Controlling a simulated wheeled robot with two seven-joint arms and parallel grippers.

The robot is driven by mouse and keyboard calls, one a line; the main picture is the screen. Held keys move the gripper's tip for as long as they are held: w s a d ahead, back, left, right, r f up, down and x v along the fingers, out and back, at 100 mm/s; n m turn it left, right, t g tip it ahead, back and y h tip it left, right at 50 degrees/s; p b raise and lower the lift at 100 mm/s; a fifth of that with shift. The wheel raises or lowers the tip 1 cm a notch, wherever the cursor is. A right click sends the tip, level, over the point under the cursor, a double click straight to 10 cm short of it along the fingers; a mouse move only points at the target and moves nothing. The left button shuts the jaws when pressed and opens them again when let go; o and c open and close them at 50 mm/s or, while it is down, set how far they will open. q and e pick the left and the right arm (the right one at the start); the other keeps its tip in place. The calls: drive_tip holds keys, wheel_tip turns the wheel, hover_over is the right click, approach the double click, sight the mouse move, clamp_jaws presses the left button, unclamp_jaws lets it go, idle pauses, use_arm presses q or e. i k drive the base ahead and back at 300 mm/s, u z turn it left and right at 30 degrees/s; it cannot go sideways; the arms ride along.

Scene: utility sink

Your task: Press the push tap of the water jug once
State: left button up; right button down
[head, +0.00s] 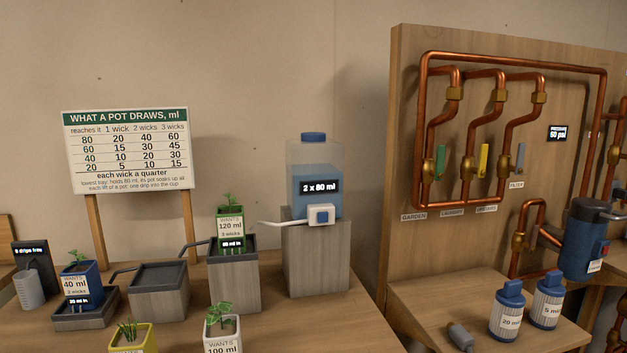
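The water jug (302,166) stands on a tall wooden block (317,263) near the middle of the head view. It is clear with a blue cap and blue water inside, and its label reads "2 x 80 ml". The push tap (321,214) is a white box with a blue button low on the jug's front. A pale spout (281,223) runs left from the tap towards the green pot. Neither of my grippers shows in this view.
A green pot (231,232) stands on a block left of the jug. A blue pot (81,284) sits in a tray further left. White (222,331) and yellow (134,338) pots are in front. A copper pipe board (500,130) rises right. Table is clear before the jug.

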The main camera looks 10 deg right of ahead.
sight(323, 217)
drive_tip(key=u, duration=2.85)
drive_tip(key=k, duration=0.75)
drive_tip(key=z, duration=2.25)
